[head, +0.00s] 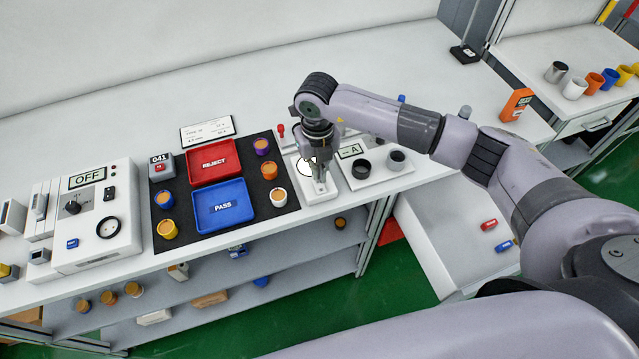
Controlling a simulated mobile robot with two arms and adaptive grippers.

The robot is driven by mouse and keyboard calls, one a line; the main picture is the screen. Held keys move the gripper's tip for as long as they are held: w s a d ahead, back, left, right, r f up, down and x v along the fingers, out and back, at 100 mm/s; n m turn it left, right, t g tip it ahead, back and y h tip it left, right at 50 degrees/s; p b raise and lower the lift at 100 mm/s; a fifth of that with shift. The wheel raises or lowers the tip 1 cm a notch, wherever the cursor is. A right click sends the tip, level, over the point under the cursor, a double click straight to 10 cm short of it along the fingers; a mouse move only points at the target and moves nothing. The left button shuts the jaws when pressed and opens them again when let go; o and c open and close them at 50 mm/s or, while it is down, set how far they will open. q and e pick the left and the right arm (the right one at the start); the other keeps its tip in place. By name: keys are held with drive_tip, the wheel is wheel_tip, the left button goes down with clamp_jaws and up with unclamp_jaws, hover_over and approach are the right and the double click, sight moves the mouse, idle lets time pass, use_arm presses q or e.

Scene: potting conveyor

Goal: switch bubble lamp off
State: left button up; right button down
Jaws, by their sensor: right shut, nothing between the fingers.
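A white station (325,203) with a bright round disc (305,167) stands on the bench right of the dark mat; it looks like the bubble lamp, and the disc looks lit. My right gripper (320,186) is shut and empty, pointing down over the front part of this station. It hides much of the station, including any switch there; I cannot tell whether the fingertips touch it. My left gripper is not in view.
A red REJECT tray (190,172) and a blue PASS tray (248,209) lie on the dark mat (180,234) with several small pots around them. Left is a white box with an OFF display (87,178).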

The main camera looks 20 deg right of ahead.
sight(318, 182)
drive_tip(key=shift+f+b, duration=1.05)
drive_tip(key=shift+f, duration=0.2)
idle(0.9)
drive_tip(key=shift+s+r, duration=0.1)
drive_tip(key=shift+r+p, duration=0.7)
drive_tip(key=shift+r, duration=0.15)
drive_tip(key=shift+r+p, duration=1.45)
drive_tip(key=shift+r, duration=1.2)
